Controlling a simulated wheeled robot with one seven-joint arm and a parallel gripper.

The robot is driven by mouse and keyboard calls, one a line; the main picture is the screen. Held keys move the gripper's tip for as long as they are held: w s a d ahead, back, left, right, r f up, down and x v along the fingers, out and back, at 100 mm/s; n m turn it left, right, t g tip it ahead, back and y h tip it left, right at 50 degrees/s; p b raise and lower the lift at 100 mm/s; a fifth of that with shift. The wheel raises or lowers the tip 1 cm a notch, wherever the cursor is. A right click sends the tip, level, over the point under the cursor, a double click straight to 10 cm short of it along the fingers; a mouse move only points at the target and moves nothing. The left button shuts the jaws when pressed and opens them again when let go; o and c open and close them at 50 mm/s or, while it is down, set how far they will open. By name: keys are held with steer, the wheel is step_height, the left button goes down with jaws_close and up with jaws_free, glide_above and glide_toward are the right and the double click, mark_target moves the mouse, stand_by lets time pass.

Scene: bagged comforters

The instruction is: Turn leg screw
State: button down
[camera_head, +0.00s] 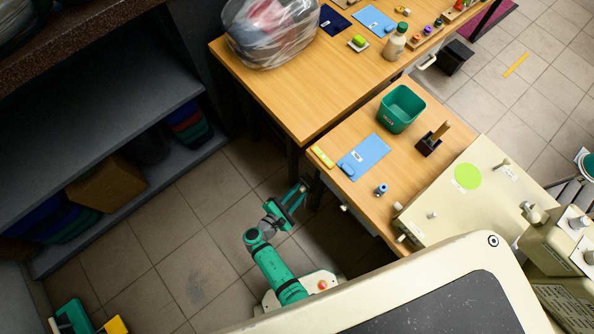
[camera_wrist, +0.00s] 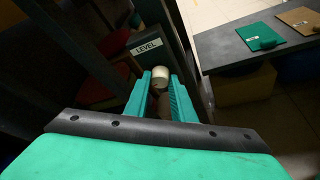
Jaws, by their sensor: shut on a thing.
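The leg screw (camera_wrist: 161,71) shows in the wrist view as a pale, round-topped cylinder between my two green fingers. My gripper (camera_wrist: 162,78) is shut on it, with one finger on each side. A dark plate marked LEVEL (camera_wrist: 147,46) is just behind and to the left of the screw. In the head view my gripper (camera_head: 303,187) is low beside the front left corner of the wooden table (camera_head: 325,180). The screw itself cannot be made out there, and its lower part is hidden by the fingers in the wrist view.
A second wooden table (camera_head: 300,100) stands behind, with a bagged comforter (camera_head: 268,30) on it. A grey shelf unit (camera_head: 110,125) is at left. A green bin (camera_head: 401,108) and a blue board (camera_head: 363,157) lie on the near table.

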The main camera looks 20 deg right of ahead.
steer(key=m+t, duration=0.2)
steer(key=m, duration=0.1)
steer(key=shift+s, duration=0.1)
steer(key=shift+f+m+t, duration=0.2)
steer(key=shift+m+t, duration=0.5)
steer(key=shift+m, duration=0.8)
steer(key=shift+s+d, duration=0.1)
steer(key=c, duration=1.5)
jaws_free()
steer(key=v, duration=1)
steer(key=shift+s+a+f, duration=0.15)
steer(key=shift+a+f, duration=0.05)
steer(key=shift+a, duration=0.25)
steer(key=shift+s, duration=0.1)
